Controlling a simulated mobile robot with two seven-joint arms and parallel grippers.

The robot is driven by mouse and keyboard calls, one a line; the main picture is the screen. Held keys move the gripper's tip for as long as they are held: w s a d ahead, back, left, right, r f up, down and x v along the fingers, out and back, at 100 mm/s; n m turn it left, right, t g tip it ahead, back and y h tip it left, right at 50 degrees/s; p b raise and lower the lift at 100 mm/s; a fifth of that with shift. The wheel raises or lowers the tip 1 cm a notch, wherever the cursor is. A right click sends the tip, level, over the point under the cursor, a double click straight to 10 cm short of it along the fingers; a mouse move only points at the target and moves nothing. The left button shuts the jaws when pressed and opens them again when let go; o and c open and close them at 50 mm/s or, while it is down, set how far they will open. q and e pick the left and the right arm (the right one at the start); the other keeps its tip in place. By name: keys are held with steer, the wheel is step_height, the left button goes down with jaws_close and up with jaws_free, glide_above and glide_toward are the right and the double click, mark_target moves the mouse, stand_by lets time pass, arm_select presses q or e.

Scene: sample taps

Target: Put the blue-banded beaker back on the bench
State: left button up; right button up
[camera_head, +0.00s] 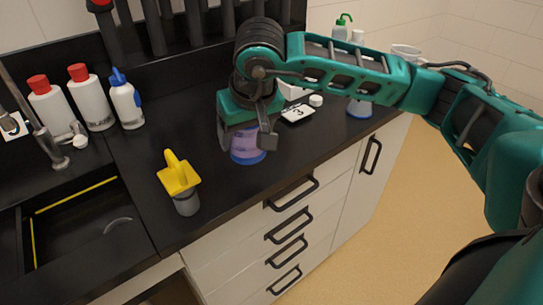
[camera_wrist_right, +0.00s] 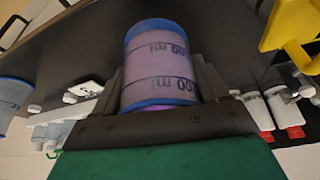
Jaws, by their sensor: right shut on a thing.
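The blue-banded beaker (camera_head: 248,152) holds a purple liquid and has a blue band at its base. My right gripper (camera_head: 247,138) points down over it and is shut around its sides. In the right wrist view the beaker (camera_wrist_right: 160,66) sits between the two fingers (camera_wrist_right: 161,88), with dark volume markings and blue bands at both ends. The beaker looks upright over the black bench (camera_head: 205,140), near its front edge. I cannot tell whether its base touches the bench. My left gripper is not in view.
A yellow-topped grey item (camera_head: 179,174) stands left of the beaker. Another blue-based beaker (camera_head: 359,108), a small scale (camera_head: 298,113) and a white cap (camera_head: 316,100) are to the right. Bottles (camera_head: 90,97) and a sink (camera_head: 75,215) are at left. Bench behind the beaker is clear.

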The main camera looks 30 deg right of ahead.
steer(key=w+d+r+m+h+b, duration=0.1)
steer(key=w+d+r+b, duration=0.1)
steer(key=d+r, duration=0.35)
steer(key=w+d+r+m+b, duration=0.1)
steer(key=d+r, duration=0.1)
steer(key=r, duration=0.6)
steer(key=shift+w+d+f+b, duration=0.1)
steer(key=shift+f+b, duration=1)
steer(key=shift+f, duration=3.1)
steer(key=shift+w+f+b, duration=0.1)
steer(key=shift+f+b, duration=0.95)
steer(key=shift+f, duration=3.1)
step_height(320, 180, down, 3)
steer(key=shift+f, duration=0.15)
arm_select(q)
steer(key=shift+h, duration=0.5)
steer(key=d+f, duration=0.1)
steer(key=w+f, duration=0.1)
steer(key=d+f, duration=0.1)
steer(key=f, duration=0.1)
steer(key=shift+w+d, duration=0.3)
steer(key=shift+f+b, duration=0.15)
steer(key=shift+b, duration=0.25)
arm_select(e)
steer(key=shift+f, duration=0.1)
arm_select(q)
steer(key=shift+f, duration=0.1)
arm_select(e)
steer(key=o, duration=1.3)
